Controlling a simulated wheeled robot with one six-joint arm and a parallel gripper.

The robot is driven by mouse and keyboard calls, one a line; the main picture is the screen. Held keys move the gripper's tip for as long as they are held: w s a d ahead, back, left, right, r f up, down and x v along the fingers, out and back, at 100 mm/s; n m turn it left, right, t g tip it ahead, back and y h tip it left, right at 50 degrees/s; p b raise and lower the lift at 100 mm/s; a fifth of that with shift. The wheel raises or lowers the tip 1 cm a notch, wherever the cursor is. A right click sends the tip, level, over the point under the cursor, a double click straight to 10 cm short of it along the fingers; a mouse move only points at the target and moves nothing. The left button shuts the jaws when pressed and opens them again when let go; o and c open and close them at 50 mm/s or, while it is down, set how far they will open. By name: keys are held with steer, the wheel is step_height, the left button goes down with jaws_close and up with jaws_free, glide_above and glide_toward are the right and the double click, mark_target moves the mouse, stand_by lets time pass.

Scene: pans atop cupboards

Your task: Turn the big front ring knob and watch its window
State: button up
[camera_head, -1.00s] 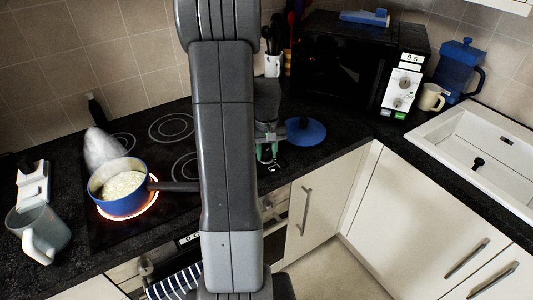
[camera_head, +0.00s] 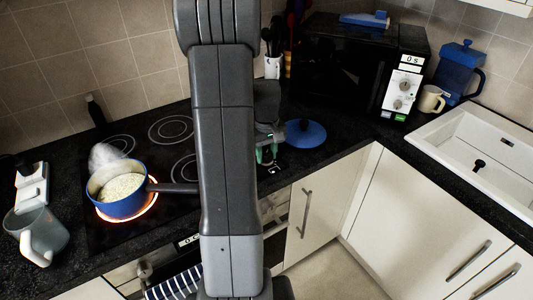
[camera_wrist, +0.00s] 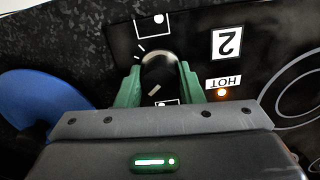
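The dark round ring knob (camera_wrist: 160,70) sits on the black hob panel, with white marks around it. My gripper (camera_wrist: 160,80) has its green fingers on either side of the knob, their tips against its edge. In the head view my gripper (camera_head: 268,154) is low over the panel, and my arm partly hides that area. The window (camera_wrist: 226,43) beside the knob reads 2, upside down in the wrist view. Below it a HOT label (camera_wrist: 222,82) has a lit orange lamp. A blue pan (camera_head: 122,205) with pale contents steams on a glowing ring (camera_head: 150,208).
The pan's dark handle (camera_head: 175,187) points right, towards my arm. A blue lid (camera_head: 304,133) lies right of my gripper. A grey mug (camera_head: 38,236) stands at the left. A microwave (camera_head: 345,70) is at the back right, and the sink (camera_head: 490,140) is further right.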

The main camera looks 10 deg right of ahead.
mark_target(266, 153)
steer(key=o, duration=0.4)
steer(key=shift+r, duration=0.1)
step_height(266, 153, up, 14)
steer(key=shift+f+b, duration=0.15)
steer(key=shift+b, duration=0.25)
steer(key=shift+f, duration=0.1)
step_height(266, 153, down, 14)
steer(key=shift+r+p, duration=0.1)
steer(key=shift+p, duration=0.3)
steer(key=shift+r, duration=0.1)
stand_by(0.4)
